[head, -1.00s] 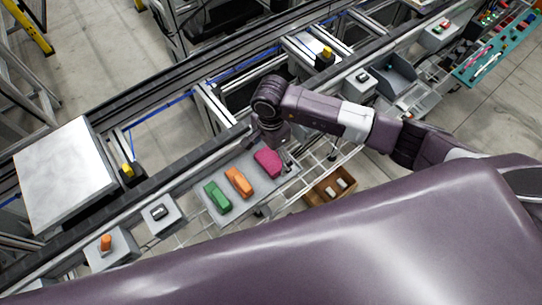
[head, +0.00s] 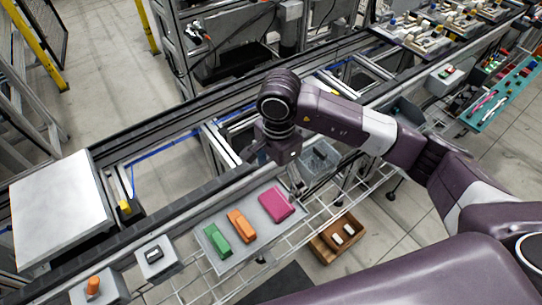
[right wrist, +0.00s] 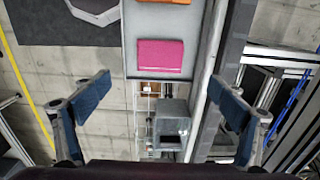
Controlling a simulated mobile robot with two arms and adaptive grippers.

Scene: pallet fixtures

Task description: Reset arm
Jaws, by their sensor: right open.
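My right gripper (head: 296,184) is at the right end of the grey tray (head: 258,228), close to the pink block (head: 276,203). In the right wrist view its two fingers (right wrist: 160,105) are spread wide with nothing between them, and the pink block (right wrist: 160,56) lies ahead of them on the tray. An orange block (head: 241,226) and a green block (head: 217,241) lie to the left of the pink one. My right arm comes in from the right and hides part of the conveyor line. My left gripper is not in view.
A brown box (head: 337,238) with small white items sits below the wire rack. Small grey boxes with a black part (head: 154,256) and an orange knob (head: 94,285) stand to the left of the tray. A white panel (head: 57,208) lies far left.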

